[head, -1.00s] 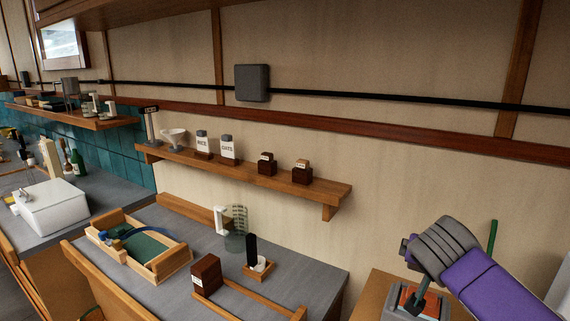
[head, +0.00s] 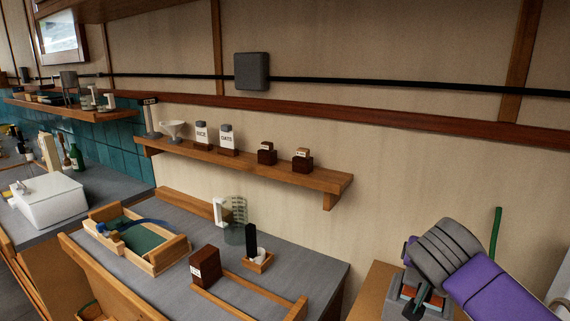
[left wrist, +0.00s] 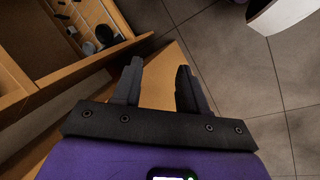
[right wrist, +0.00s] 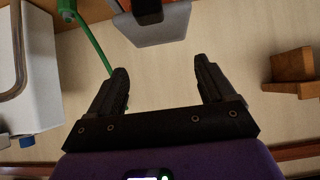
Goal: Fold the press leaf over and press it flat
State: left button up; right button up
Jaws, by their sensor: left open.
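A small grey press (head: 409,293) with an orange-red patch stands at the lower right of the head view, mostly hidden behind my right arm. A flat grey panel (right wrist: 158,28), apparently the press leaf, shows at the top of the right wrist view, ahead of my right gripper. My right gripper (right wrist: 163,88) is open, with nothing between its fingers and the panel beyond their tips. In the head view its fingers (head: 421,301) are over the press; contact cannot be told.
A green rod (head: 495,236) rises beside my right arm, left of the fingers in the right wrist view (right wrist: 92,45). A grey counter (head: 318,268) holds a wooden tray (head: 166,262), a brown box (head: 205,266) and a glass jug (head: 235,222). A wall shelf (head: 322,178) carries labelled containers.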

jog(key=shift+o, duration=1.3)
notch_tip(320, 180, up, 8)
jog(key=p, duration=0.6)
jog(key=shift+p, duration=0.35)
